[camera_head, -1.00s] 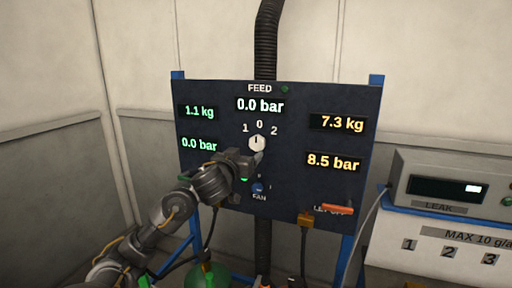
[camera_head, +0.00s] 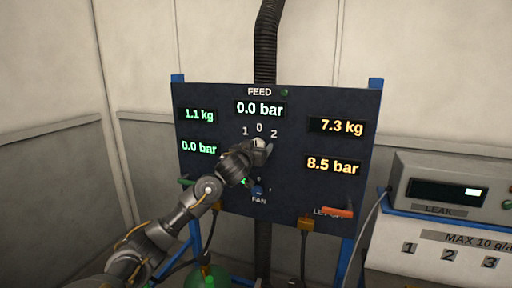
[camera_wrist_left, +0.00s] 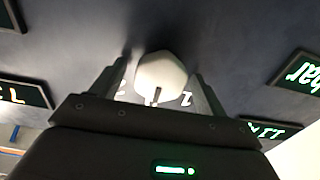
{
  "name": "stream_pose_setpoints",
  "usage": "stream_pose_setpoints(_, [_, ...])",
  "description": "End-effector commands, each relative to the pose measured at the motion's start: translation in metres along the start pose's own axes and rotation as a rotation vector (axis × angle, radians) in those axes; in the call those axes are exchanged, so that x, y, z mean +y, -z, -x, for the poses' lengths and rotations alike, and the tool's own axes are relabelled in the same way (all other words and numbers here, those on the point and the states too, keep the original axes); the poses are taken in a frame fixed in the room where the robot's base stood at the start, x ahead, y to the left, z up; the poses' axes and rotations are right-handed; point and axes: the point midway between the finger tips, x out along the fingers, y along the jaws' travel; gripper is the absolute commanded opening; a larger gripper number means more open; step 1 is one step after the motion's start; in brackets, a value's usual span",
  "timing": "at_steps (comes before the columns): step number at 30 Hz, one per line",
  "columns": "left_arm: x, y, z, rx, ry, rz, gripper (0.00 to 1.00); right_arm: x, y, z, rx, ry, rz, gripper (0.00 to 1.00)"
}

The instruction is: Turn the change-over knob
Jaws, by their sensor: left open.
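The change-over knob (camera_head: 258,142) is a white knob on the dark panel, below the marks 1, 0 and 2. My left gripper (camera_head: 262,147) is at the knob and covers its lower part in the head view. In the left wrist view the white knob (camera_wrist_left: 160,75) sits between the two open fingers of the left gripper (camera_wrist_left: 158,88). A small gap seems to show on either side of it. Its dark pointer line faces the gripper body in that view. My right gripper is not in view.
A grey leak meter (camera_head: 450,185) stands at the right. A black hose (camera_head: 266,45) rises behind the panel.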

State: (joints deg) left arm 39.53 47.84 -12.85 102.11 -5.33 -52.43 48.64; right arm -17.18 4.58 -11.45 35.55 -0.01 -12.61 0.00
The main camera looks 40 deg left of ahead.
Motion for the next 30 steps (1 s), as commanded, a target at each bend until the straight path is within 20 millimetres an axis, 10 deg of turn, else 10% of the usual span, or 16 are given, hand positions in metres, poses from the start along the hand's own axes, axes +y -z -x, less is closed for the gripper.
stream_pose_setpoints(6, [0.0001, -0.0003, -0.0001, 0.0, 0.0, 0.0, 0.73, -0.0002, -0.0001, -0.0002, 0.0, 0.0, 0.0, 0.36])
stream_pose_setpoints(16, [0.0, -0.0003, 0.0001, 0.0, 0.0, 0.0, 0.3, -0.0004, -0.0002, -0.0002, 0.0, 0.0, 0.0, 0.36])
stream_pose_setpoints(30, [-0.0001, -0.0009, 0.0001, 0.001, 0.001, -0.131, 0.3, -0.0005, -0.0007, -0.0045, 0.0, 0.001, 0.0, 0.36])
